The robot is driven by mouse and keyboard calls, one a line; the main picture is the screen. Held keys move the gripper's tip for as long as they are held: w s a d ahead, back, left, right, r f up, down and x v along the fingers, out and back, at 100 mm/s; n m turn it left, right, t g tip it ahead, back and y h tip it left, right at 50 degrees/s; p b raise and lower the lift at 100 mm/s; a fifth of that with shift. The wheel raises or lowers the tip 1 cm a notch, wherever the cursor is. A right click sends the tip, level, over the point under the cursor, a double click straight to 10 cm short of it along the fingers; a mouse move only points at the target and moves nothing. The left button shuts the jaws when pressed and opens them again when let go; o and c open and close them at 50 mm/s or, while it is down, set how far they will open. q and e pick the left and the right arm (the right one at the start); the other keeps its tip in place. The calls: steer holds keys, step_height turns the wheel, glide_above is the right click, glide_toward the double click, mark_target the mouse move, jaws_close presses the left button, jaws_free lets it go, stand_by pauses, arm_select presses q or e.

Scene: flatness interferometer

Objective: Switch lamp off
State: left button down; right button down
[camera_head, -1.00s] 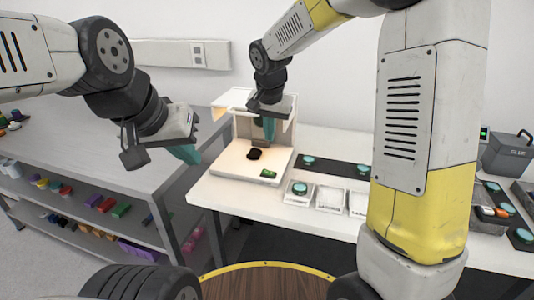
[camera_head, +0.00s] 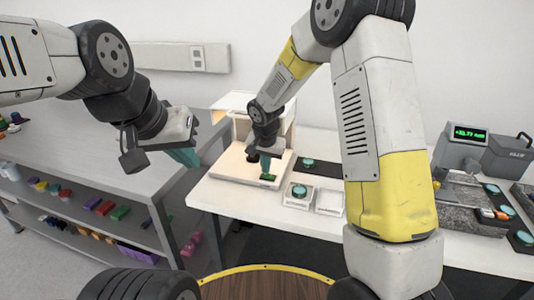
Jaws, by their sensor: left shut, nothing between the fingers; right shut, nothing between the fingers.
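The interferometer (camera_head: 228,166) is a cream box with an open front and a flat base on the white bench. A small green rocker-like switch (camera_head: 268,178) sits near the base's front right corner. My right gripper (camera_head: 265,168) is shut and empty, pointing down with its teal fingertips right at the switch; I cannot tell if they touch it. My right forearm hides part of the box's inside, which still looks warm-toned. A dark round piece (camera_head: 251,156) lies on the base beside the fingers. My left gripper (camera_head: 187,156) is shut and empty, above the grey shelf unit, away from the interferometer.
A dark strip (camera_head: 331,168) with a teal disc (camera_head: 306,162) lies right of the interferometer. White trays (camera_head: 328,203) stand at the bench front, one holding a teal disc. A gauge with a green display (camera_head: 468,133) stands at the right. A grey shelf unit (camera_head: 90,150) fills the left.

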stand_by(0.3)
steer(key=shift+a+f+h, duration=0.35)
steer(key=shift+f+h, duration=0.05)
steer(key=shift+d, duration=0.15)
